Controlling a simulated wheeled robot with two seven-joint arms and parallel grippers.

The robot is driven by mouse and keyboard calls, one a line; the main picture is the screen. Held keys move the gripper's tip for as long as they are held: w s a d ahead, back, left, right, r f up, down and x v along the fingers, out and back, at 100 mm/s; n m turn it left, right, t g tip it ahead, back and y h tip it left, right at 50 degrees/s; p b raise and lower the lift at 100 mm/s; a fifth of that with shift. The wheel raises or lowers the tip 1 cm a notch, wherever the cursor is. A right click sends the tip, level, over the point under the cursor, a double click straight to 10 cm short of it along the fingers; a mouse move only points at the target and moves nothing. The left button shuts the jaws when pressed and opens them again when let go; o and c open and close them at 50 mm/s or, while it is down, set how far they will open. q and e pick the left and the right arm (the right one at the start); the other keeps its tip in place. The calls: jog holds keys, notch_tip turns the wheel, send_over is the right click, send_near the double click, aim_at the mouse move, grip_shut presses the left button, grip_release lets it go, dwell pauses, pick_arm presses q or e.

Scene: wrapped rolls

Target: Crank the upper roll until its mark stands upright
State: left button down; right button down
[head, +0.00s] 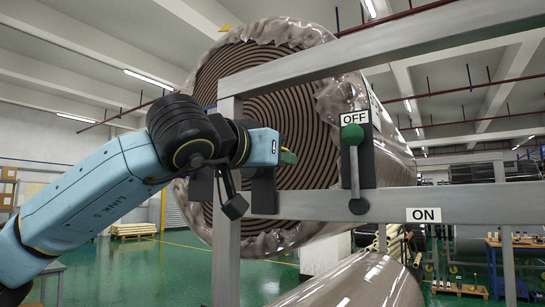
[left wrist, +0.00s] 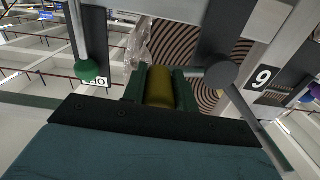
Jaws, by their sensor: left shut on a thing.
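The upper roll (head: 330,100) is a large wrapped roll with a brown spiral end face and crinkled clear film at its rim. A small yellow wedge (head: 224,27) shows at its upper left edge; I cannot tell whether it is the roll's mark. My left gripper (head: 287,157) is in front of the end face. In the left wrist view its green fingers are shut around a yellow cylindrical handle (left wrist: 160,88). A grey round hub (left wrist: 220,75) with a grey bar is beside them. Much of the end face is hidden by my arm and the frame. My right gripper is out of view.
A grey metal frame (head: 440,202) crosses before the rolls. It carries a lever with a green knob (head: 352,134), standing up at the OFF label; ON is lower right. A lower wrapped roll (head: 365,285) lies below. Green floor (head: 180,265) is open at left.

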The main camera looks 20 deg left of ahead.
pick_arm(q)
jog(key=shift+s+a+r, duration=0.1)
jog(key=shift+s+r, duration=0.1)
jog(key=shift+r, duration=0.4)
jog(key=c, duration=1.5)
grip_release()
jog(key=o, duration=0.4)
jog(key=shift+w+f, duration=0.1)
jog(key=shift+w, duration=0.05)
jog(key=shift+f, duration=0.1)
jog(key=shift+s+f, duration=0.1)
jog(key=shift+s, duration=0.1)
jog(key=b+v, duration=0.3)
jog(key=v, duration=1)
jog(key=shift+b, duration=0.3)
